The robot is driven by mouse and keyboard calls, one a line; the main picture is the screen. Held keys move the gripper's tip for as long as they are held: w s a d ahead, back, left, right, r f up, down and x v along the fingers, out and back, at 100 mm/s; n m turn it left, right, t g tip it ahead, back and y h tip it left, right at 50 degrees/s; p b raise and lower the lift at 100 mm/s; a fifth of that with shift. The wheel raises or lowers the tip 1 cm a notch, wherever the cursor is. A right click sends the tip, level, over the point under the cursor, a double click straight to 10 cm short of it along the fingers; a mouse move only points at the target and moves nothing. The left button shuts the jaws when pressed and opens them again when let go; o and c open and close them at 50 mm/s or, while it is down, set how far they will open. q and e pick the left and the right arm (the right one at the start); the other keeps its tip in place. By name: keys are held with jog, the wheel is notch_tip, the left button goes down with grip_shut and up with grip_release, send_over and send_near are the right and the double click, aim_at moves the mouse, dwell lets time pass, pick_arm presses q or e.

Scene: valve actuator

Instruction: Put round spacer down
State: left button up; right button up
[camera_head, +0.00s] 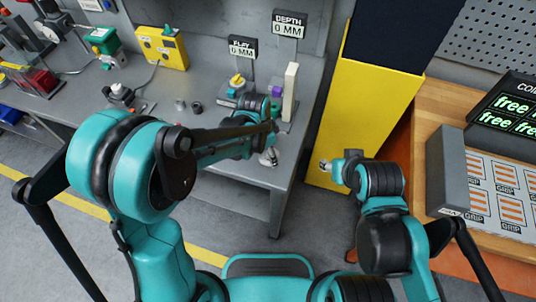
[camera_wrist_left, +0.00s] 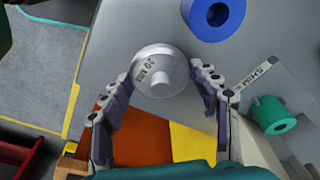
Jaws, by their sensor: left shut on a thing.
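The round spacer (camera_wrist_left: 160,72) is a pale grey disc with a central knob and a "20 MM" mark. In the left wrist view it sits between the fingertips of my left gripper (camera_wrist_left: 166,80), which is shut on it. In the head view my left gripper (camera_head: 268,157) is over the right front part of the grey bench (camera_head: 232,170), small and partly hidden by my arm. Whether the spacer touches a surface cannot be told. My right gripper (camera_head: 326,165) is in front of the yellow panel, too small to judge its fingers.
PLAY (camera_head: 242,47) and DEPTH (camera_head: 289,24) displays stand behind a white upright block (camera_head: 290,90). A yellow box (camera_head: 162,47) stands at the back left.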

aim_at(263, 157)
pick_arm(q)
jog(key=shift+f, duration=0.35)
jog(key=shift+f, duration=0.15)
jog(key=o, duration=1.3)
jog(key=shift+o, duration=0.2)
jog(key=shift+r, duration=0.45)
notch_tip(263, 157, up, 12)
jog(key=a+p, duration=0.1)
jog(key=p, duration=0.2)
jog(key=shift+s+a+f+p, duration=0.2)
jog(key=shift+s+a+p, duration=0.15)
jog(key=shift+s, duration=0.1)
